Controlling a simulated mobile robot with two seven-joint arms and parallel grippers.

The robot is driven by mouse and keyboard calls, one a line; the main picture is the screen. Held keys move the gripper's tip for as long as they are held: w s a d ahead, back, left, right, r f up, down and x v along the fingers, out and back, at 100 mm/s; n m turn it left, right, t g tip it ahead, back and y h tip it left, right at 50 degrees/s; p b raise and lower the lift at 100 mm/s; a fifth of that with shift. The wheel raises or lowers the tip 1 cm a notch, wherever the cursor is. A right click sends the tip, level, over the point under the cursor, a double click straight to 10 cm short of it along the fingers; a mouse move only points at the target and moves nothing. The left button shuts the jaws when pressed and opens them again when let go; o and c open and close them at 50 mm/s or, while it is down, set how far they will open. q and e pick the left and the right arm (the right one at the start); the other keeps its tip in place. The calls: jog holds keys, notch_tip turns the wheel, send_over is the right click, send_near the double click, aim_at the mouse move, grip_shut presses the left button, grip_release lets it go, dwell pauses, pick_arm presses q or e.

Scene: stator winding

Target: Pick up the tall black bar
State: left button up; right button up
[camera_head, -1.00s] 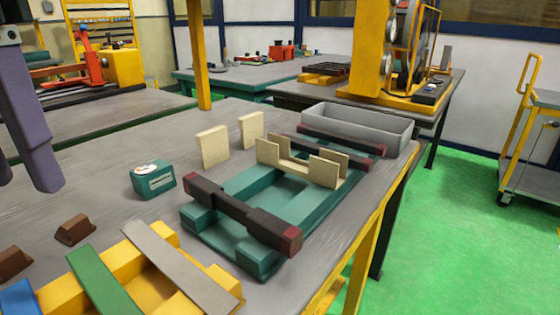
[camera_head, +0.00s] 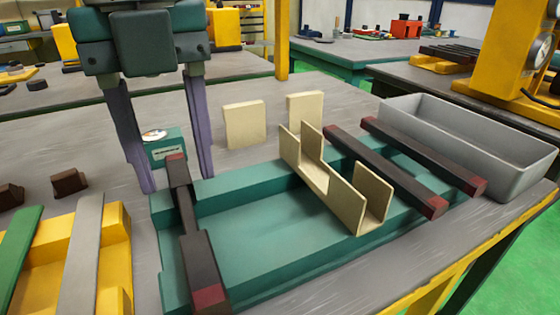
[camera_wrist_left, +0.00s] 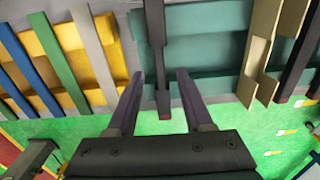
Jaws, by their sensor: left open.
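A long black bar with dark red ends (camera_head: 203,268) lies across the left end of the teal fixture (camera_head: 255,225); its middle is stepped. My left gripper (camera_head: 177,182) is open and empty, pointing down, with one purple finger on each side of the bar's far part in the head view. In the left wrist view the bar (camera_wrist_left: 155,35) runs between the open fingers (camera_wrist_left: 160,76), with no contact visible. How high the fingertips are above it is hard to tell. Two similar bars (camera_head: 385,172) (camera_head: 425,158) lie at the fixture's right. My right gripper is not in view.
Cream folded pieces (camera_head: 335,180) stand on the fixture, and two cream blocks (camera_head: 244,125) (camera_head: 305,112) behind it. A grey bin (camera_head: 480,130) is at right. A small teal box (camera_head: 166,148) sits close to my left fingers. A yellow tray (camera_head: 110,270) is at left.

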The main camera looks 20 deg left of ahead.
aim_at(186, 207)
pick_arm(q)
jog(key=f, duration=0.4)
jog(key=shift+s+d+f, duration=0.2)
jog(key=shift+d+f, duration=0.05)
jog(key=shift+f, duration=0.05)
jog(key=shift+c, duration=0.3)
grip_shut()
dwell(0.8)
